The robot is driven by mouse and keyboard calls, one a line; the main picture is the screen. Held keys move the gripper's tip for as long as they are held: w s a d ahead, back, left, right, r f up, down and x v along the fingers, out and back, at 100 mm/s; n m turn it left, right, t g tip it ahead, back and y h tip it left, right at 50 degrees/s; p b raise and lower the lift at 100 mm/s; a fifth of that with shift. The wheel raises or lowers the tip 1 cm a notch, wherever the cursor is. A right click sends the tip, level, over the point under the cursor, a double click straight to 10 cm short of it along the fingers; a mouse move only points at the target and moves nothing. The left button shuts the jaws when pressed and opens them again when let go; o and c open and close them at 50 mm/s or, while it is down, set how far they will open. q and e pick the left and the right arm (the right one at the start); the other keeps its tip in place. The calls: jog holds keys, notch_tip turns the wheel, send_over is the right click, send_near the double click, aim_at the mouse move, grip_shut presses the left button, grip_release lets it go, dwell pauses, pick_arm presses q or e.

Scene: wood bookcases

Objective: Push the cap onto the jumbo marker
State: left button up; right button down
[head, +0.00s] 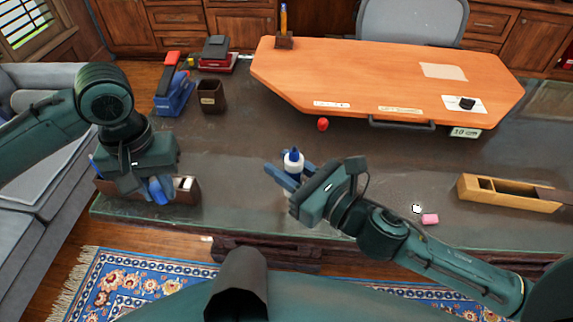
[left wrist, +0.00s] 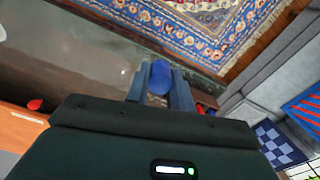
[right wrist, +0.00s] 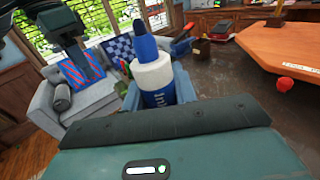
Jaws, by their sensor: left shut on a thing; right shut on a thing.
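The jumbo marker (head: 293,163) is white with a blue pointed tip, uncapped. My right gripper (head: 285,178) is shut on it and holds it roughly upright above the dark desk. In the head view the cap (head: 160,190) is near the desk's front left, well apart from the marker. The left hand partly hides the cap.
A dark brown tray (head: 187,190) lies behind the left gripper. A wooden box (head: 510,194) and a pink eraser (head: 430,219) lie to the right. The desk between the grippers is clear.

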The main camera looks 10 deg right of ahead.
pick_arm(q)
jog(key=w+d+r, duration=0.3)
jog(key=d+r, duration=0.4)
jog(key=d, duration=0.5)
notch_tip(320, 180, up, 7)
send_over(294, 171)
jog(key=w, duration=0.2)
jog(key=shift+s+d+r+n, duration=0.1)
jog(key=shift+s+d+n, duration=0.1)
jog(key=shift+n, duration=0.2)
jog(key=shift+f, duration=2.05)
jog(key=shift+f, duration=0.9)
jog(key=shift+f, duration=0.65)
